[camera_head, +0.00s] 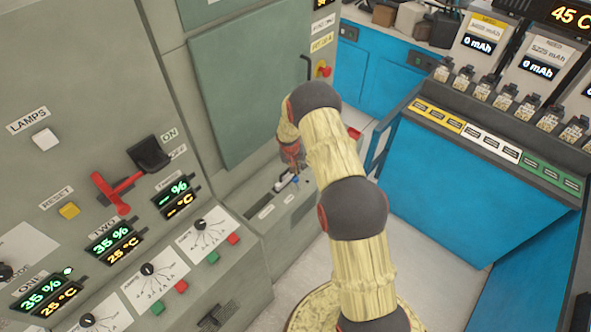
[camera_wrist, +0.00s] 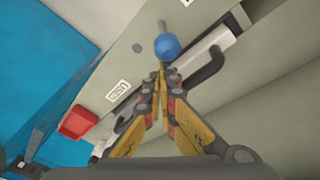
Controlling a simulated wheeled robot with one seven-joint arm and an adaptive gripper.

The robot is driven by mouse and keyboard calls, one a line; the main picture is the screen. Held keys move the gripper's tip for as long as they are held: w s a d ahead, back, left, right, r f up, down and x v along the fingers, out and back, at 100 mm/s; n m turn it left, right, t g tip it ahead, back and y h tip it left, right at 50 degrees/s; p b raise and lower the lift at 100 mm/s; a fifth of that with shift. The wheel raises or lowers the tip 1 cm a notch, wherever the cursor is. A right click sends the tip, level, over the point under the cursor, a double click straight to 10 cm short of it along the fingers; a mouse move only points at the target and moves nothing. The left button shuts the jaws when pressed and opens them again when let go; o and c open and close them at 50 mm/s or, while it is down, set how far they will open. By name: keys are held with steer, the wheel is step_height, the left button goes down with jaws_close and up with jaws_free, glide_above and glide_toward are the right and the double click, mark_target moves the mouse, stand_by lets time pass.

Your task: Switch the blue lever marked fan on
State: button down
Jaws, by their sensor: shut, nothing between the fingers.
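The blue lever shows in the wrist view as a round blue knob (camera_wrist: 166,47) on a thin grey stem, just beyond my fingertips. In the head view a small blue spot (camera_head: 295,180), likely the same knob, sits low on the grey cabinet's ledge, below my gripper (camera_head: 291,158). In the wrist view my gripper (camera_wrist: 160,74) is shut, its fingertips together and empty. The tips lie close to the knob; I cannot tell whether they touch it. No fan marking is legible, and the lever's on and off sides cannot be read.
A black curved handle (camera_wrist: 208,68) stands right of the fingers. A red box (camera_wrist: 78,123) is at the left. A blue battery bench (camera_head: 460,195) stands right, with floor between.

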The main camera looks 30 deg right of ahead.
steer(key=shift+s+d+r, duration=0.1)
steer(key=shift+s, duration=0.2)
steer(key=shift+s+d+r+b, duration=0.1)
steer(key=shift+s+d+b, duration=0.1)
steer(key=shift+s+b, duration=0.25)
steer(key=shift+s+d+r+b, duration=0.1)
steer(key=shift+s+d+b, duration=0.05)
steer(key=shift+s+b, duration=0.25)
steer(key=shift+s+d+t+y+b, duration=0.2)
steer(key=shift+s+t+y+b, duration=0.1)
steer(key=shift+s+t, duration=0.45)
steer(key=shift+w+r, duration=0.1)
steer(key=shift+w, duration=0.05)
steer(key=shift+s+d+r, duration=0.2)
steer(key=shift+s+r, duration=0.2)
steer(key=shift+s, duration=0.3)
